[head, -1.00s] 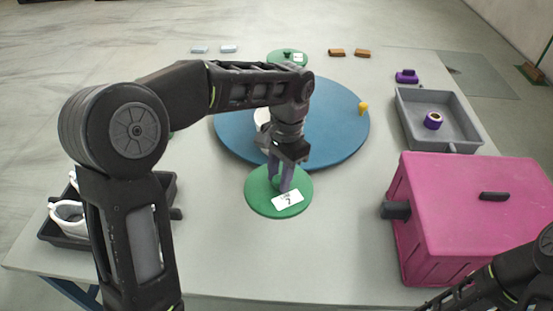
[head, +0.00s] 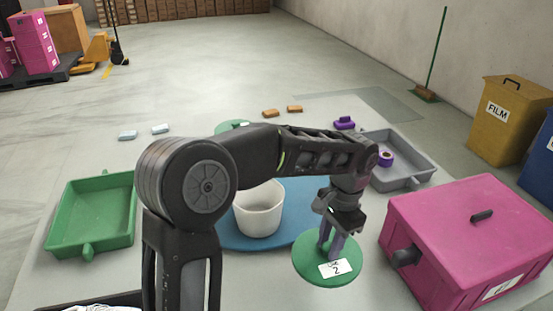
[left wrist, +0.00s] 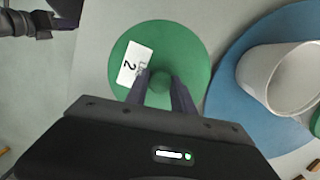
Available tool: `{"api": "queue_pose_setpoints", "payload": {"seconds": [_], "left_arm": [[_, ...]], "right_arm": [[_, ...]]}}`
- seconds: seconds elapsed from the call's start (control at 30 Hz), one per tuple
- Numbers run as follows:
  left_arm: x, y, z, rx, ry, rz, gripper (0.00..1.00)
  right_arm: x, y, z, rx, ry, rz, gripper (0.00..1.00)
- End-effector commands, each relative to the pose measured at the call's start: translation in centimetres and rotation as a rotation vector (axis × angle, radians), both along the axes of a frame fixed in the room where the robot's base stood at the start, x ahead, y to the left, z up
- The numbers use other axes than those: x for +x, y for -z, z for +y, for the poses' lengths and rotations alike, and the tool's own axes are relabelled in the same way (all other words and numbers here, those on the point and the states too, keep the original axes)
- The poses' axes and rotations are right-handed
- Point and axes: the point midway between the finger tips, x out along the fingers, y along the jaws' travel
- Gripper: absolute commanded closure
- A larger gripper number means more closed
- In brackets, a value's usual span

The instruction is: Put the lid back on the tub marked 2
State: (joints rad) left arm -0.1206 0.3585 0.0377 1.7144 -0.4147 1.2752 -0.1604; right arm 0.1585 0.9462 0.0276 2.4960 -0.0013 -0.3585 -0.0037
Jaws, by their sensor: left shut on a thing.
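A round green lid (head: 312,262) with a white label reading 2 is at the front middle of the table in the head view; it also shows in the left wrist view (left wrist: 190,50). My left gripper (head: 331,246) is shut on the lid's knob from above. I cannot tell whether the lid is clear of the table. An open white tub (head: 258,212) stands on the blue round board (head: 285,235), left of the lid; no number shows on it. In the left wrist view, part of my right arm's end (left wrist: 45,20) shows at the top left corner, its jaws unclear.
A pink box (head: 450,225) with a side handle stands close right of the lid. A grey tray (head: 408,178) with a purple roll is behind it. A green tray (head: 90,225) lies at left. Another green lid (head: 229,126) is at the back, partly behind my arm.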

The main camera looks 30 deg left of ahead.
Motion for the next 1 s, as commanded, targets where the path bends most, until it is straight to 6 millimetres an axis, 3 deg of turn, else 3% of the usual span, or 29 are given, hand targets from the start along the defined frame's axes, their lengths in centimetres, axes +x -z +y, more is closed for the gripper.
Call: {"api": "queue_pose_setpoints", "payload": {"seconds": [0.4, 0.57, 0.77, 1.0], "left_arm": [[0.0, 0.0, 0.0, 0.000, -0.003, 0.000, 1.00], [0.5, -0.6, 0.6, -0.002, -0.097, -0.005, 1.00], [2.5, -2.1, 3.3, -0.012, -0.508, -0.021, 1.00], [5.8, -4.2, 9.9, -0.011, -1.337, -0.032, 1.00]], "right_arm": [[0.0, 0.0, 0.0, 0.000, 0.000, -0.001, 0.64], [0.0, -1.0, 0.0, 0.000, 0.001, 0.000, 0.64], [-0.1, -4.1, 0.0, -0.002, 0.001, 0.003, 0.64], [-0.3, -9.7, -0.1, -0.005, 0.003, 0.009, 0.64]]}}
